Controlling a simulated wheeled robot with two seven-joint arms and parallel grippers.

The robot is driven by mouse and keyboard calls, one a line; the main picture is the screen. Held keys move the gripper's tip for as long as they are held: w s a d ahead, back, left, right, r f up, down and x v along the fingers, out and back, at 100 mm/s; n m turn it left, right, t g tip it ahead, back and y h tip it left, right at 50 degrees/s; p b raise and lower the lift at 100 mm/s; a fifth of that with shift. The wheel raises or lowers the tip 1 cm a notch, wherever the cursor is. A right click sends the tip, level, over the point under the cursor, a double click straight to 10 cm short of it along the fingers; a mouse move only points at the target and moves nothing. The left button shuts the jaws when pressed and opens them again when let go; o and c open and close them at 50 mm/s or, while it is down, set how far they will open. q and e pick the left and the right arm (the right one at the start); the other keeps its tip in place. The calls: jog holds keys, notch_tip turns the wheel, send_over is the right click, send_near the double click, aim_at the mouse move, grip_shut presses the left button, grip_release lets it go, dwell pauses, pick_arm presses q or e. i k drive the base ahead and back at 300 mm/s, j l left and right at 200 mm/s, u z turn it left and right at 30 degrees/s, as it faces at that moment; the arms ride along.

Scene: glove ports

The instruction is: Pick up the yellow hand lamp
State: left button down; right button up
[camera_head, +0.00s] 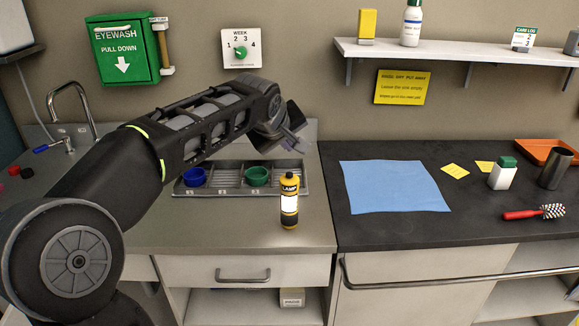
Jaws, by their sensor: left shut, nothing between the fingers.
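The yellow hand lamp (289,203) stands upright on the light grey worktop, near its front edge. My left arm comes in from the left, and my left gripper (298,140) is above and behind the lamp, over the back of the worktop. The gripper is shut, empty and apart from the lamp. My right gripper is not in view.
Behind the lamp is a grey tray (228,193) with a blue cup (194,177) and a green cup (256,176). A shelf (460,52) hangs above.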

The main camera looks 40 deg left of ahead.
aim_at(289, 202)
jog(key=u, duration=1.25)
